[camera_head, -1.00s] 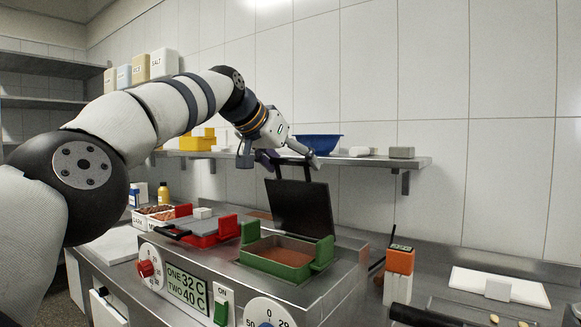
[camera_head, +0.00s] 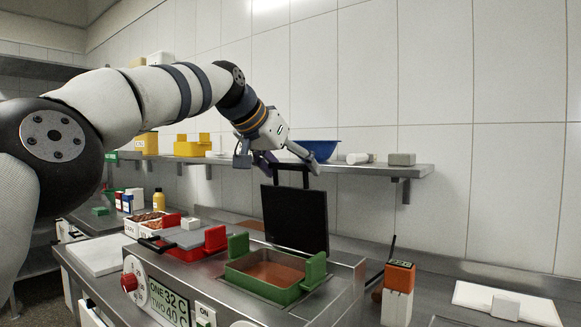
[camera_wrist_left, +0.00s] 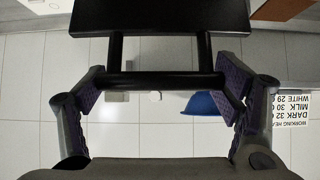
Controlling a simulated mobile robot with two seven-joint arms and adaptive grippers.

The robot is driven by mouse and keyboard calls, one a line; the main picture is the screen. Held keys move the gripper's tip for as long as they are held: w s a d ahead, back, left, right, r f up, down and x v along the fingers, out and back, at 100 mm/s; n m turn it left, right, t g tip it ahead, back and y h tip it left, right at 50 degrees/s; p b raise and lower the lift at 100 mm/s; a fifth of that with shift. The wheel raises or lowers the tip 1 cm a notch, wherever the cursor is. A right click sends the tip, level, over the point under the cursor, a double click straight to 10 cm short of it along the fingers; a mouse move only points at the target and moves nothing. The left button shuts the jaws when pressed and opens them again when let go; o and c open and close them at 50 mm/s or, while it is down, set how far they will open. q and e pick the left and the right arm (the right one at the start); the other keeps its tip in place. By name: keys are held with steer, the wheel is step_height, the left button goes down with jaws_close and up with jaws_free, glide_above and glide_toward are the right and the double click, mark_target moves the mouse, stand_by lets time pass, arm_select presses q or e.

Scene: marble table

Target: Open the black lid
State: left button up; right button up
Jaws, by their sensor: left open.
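The black lid (camera_head: 295,217) stands nearly upright behind the green-walled tray (camera_head: 265,274), which is uncovered and shows a brown inside. The lid's handle (camera_head: 291,168) points upward. My left gripper (camera_head: 289,162) is at the handle, above the lid. In the left wrist view, the gripper (camera_wrist_left: 163,90) has its fingers wide apart, with the handle bar (camera_wrist_left: 165,80) spanning the space between them. The lid panel (camera_wrist_left: 160,17) lies beyond the bar. I cannot tell whether the fingers touch the handle. My right gripper is not in view.
A wall shelf (camera_head: 375,165) behind the gripper carries a blue bowl (camera_head: 318,149). An orange-topped device (camera_head: 399,276) stands to the right. A white board (camera_head: 500,300) lies at the far right.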

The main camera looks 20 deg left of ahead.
arm_select(q)
steer(key=shift+o, duration=1.3)
steer(key=v, duration=1.2)
